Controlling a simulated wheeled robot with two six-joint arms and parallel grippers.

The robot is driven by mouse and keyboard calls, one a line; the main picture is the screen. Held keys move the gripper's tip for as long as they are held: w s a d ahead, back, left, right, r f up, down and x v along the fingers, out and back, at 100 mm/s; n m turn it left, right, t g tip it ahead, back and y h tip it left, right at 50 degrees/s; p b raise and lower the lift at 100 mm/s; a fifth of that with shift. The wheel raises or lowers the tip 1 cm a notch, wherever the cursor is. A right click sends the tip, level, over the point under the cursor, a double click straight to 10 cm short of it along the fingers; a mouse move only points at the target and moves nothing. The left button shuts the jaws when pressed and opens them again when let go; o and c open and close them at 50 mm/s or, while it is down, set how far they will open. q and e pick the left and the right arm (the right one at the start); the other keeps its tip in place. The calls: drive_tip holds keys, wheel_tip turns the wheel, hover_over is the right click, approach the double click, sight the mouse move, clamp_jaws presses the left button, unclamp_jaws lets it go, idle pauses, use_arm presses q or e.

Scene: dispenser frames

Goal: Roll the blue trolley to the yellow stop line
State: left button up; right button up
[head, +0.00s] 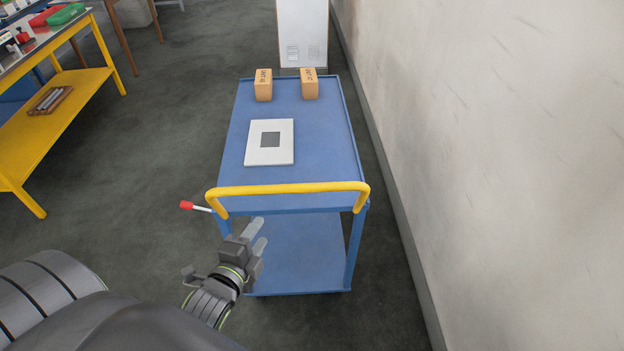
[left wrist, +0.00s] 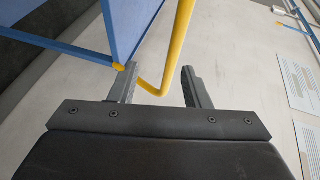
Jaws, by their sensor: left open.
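The blue trolley (head: 315,145) stands upright ahead of me, with a yellow push handle (head: 290,189) across its near end. My left gripper (head: 257,232) is open and empty, just below the handle near its left end in the head view. In the left wrist view, the handle (left wrist: 180,40) and its bend appear in the gap between the open fingers (left wrist: 161,80); I cannot tell whether it lies between them or beyond. A lever with a red tip (head: 187,205) sticks out at the trolley's near left corner. No yellow stop line shows. My right gripper is out of view.
Two small orange-brown boxes (head: 263,86) (head: 309,84) and a white panel with a grey square (head: 257,154) are on the trolley top. A wall (head: 480,150) runs close along the right. A yellow-framed bench (head: 60,125) stands left, with clear floor (head: 170,110) between.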

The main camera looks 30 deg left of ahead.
use_arm(q)
drive_tip(key=r+p+x, duration=0.1)
drive_tip(key=r+x, duration=0.1)
drive_tip(key=x, duration=0.6)
drive_tip(key=w+r+p+x, duration=0.1)
drive_tip(key=x, duration=0.7)
drive_tip(key=shift+w+d+m+t, duration=0.3)
drive_tip(key=shift+w, duration=0.1)
clamp_jaws()
